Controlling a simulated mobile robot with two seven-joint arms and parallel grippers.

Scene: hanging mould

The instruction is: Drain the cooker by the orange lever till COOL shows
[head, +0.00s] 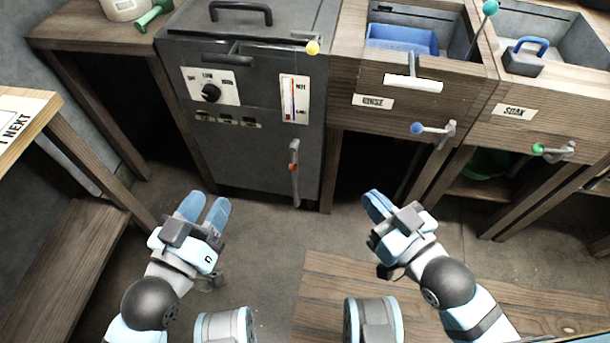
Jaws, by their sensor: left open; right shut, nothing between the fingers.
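The cooker (255,150) is a dark grey metal cabinet at the upper centre, with a closed lid and a top handle. Its orange-marked lever (294,174) hangs straight down low on the right of its front. A gauge (294,98) above the lever reads HOT at the top, with a red column; its lower label is too small to read surely. A black knob (210,93) sits on a white dial plate. My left gripper (204,208) is open and empty, below and left of the lever. My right gripper (376,205) is shut and empty, to the lever's right.
The RINSE sink (373,101) holds a blue tub (402,40) and has a blue-knobbed lever (418,128). The SOAK sink (513,111) stands right of it with a green-knobbed lever (538,149). A wooden bench (70,250) is at left. Floor before the cooker is clear.

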